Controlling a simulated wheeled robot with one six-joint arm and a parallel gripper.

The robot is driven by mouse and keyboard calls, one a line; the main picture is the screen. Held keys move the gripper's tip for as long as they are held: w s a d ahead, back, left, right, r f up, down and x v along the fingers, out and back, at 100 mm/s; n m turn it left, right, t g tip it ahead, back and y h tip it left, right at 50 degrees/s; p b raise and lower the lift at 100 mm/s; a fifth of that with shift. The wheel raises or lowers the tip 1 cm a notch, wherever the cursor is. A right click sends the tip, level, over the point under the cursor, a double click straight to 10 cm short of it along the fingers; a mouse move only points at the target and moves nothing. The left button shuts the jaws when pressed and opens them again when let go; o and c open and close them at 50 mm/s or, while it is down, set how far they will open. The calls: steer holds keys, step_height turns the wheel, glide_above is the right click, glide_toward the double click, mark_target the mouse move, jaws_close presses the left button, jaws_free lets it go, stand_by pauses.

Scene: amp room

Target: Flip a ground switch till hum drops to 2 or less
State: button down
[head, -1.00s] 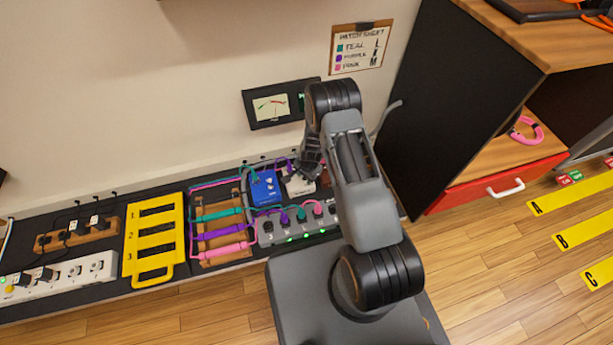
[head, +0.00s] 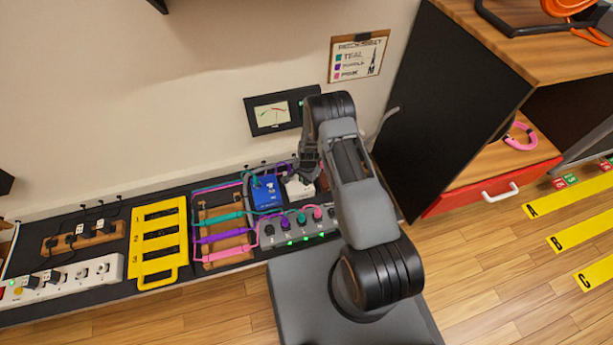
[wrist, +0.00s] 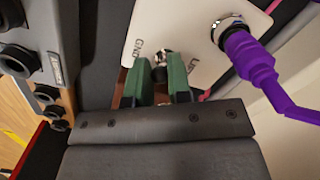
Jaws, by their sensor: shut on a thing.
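A white box (head: 299,188) with a ground switch stands on the black board, right of a blue pedal. In the wrist view its white face (wrist: 186,22) bears the letters GND and what looks like LIFT. The small metal switch (wrist: 160,60) sits between my green-padded fingertips. My gripper (wrist: 161,75) is shut on it; the fingers hide part of it. In the head view my gripper (head: 308,168) reaches down onto the white box. A needle meter (head: 272,113) hangs on the wall behind; its reading is too small to tell.
A purple plug (wrist: 240,45) stands in the white face close to my fingers. A blue pedal (head: 265,192) and a grey box with coloured plugs (head: 300,231) are close by. A black cabinet side (head: 455,100) rises to the right.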

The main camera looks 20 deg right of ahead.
steer(key=shift+w+f+g+b, duration=0.15)
steer(key=shift+f+g+b, duration=0.05)
steer(key=shift+g+b, duration=0.25)
steer(key=shift+w+r+g+b, duration=0.1)
steer(key=shift+r+g+b, duration=0.1)
steer(key=shift+g+b, duration=0.2)
steer(key=c, duration=1.1)
jaws_free()
steer(key=r+p, duration=0.1)
steer(key=r, duration=0.3)
steer(key=w+r+p, duration=0.1)
steer(key=r+p, duration=0.1)
steer(key=r, duration=0.3)
steer(key=w+d+r+p, duration=0.1)
steer(key=r+p, duration=0.1)
steer(key=r, duration=0.2)
steer(key=shift+r, duration=0.35)
steer(key=shift+o, duration=0.2)
